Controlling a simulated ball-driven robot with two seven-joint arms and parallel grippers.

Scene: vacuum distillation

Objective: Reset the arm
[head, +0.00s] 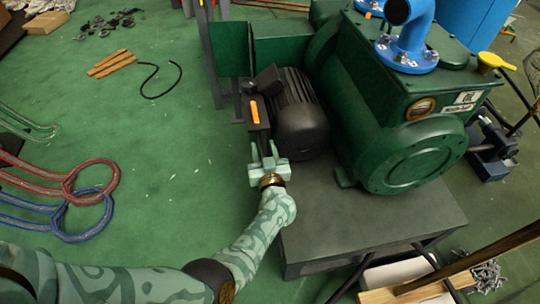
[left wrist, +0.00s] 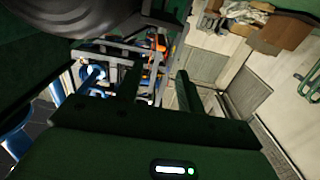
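My left arm (head: 240,250) reaches in from the lower left, its forearm bent upward. My left gripper (head: 264,150) is in front of the black motor (head: 298,115), just below an orange lever (head: 254,111) on a dark box at the motor's side. The fingers also show in the left wrist view (left wrist: 157,82); they stand apart with nothing between them. I cannot tell whether the gripper touches the box. My right gripper is not in view.
The green pump (head: 390,110) and motor stand on a grey plinth (head: 370,215) right of my arm. A blue pipe (head: 408,45) rises from the pump. Red hoses (head: 85,178) and blue hoses (head: 85,215) lie at left. The green floor (head: 160,130) between is mostly clear.

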